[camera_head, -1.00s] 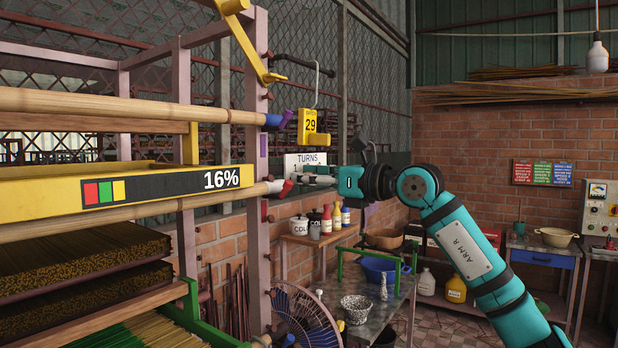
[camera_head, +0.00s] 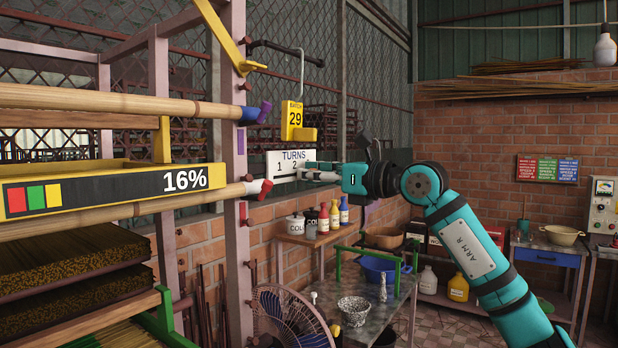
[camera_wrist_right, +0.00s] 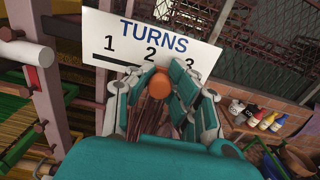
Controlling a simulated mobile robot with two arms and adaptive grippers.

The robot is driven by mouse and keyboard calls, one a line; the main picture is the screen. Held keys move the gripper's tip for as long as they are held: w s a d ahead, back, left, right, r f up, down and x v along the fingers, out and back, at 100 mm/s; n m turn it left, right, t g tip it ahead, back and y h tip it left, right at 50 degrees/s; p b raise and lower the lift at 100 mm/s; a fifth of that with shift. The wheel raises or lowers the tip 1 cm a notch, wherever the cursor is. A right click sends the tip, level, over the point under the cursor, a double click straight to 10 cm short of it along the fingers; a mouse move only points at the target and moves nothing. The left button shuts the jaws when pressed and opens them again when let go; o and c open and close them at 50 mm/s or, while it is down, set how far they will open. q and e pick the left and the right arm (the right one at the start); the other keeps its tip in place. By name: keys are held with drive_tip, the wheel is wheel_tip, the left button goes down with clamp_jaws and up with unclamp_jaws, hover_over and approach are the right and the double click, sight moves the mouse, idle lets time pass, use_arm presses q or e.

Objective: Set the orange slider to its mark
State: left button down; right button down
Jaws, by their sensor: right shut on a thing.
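The orange slider (camera_wrist_right: 158,86) shows in the wrist view as a round orange knob between the fingers of my right gripper (camera_wrist_right: 160,92). The gripper is shut on it. Behind it is the white TURNS plate (camera_wrist_right: 108,26) with the numbers 1, 2 and 3. The knob sits below the 2, slightly to its right, and left of the 3. A black line shows on the plate below the 1. In the head view, the gripper (camera_head: 312,173) reaches in from the right over the plate's right part (camera_head: 284,156); there the slider is hidden. My left gripper is out of view.
A yellow BATCH 29 tag (camera_head: 295,120) hangs just above the plate. A rack post (camera_head: 236,215) and bamboo poles (camera_head: 110,212) stand close on the left. Below are a fan (camera_head: 292,317) and a table (camera_head: 385,310).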

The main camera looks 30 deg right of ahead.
drive_tip(key=shift+w+d+f, duration=0.2)
drive_tip(key=shift+f, duration=0.2)
drive_tip(key=c, duration=1.6)
unclamp_jaws()
drive_tip(key=shift+s+a+r, duration=0.2)
drive_tip(key=shift+s+a, duration=0.1)
drive_tip(key=shift+a, duration=0.25)
drive_tip(key=shift+s+a+r, duration=0.2)
drive_tip(key=shift+s+a, duration=0.1)
drive_tip(key=shift+a, duration=0.2)
drive_tip(key=o, duration=0.4)
drive_tip(key=shift+s+a+r, duration=0.1)
drive_tip(key=shift+s+a, duration=0.05)
drive_tip(key=shift+s, duration=0.05)
drive_tip(key=shift+o, duration=0.2)
drive_tip(key=shift+w+d, duration=0.15)
drive_tip(key=shift+d, duration=0.15)
drive_tip(key=shift+w+d+f, duration=0.15)
drive_tip(key=shift+d+f, duration=0.05)
drive_tip(key=shift+d, duration=0.05)
drive_tip(key=shift+s, duration=0.2)
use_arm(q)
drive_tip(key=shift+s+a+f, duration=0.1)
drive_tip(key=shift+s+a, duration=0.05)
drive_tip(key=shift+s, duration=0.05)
use_arm(e)
drive_tip(key=v, duration=1.1)
drive_tip(key=shift+s, duration=0.2)
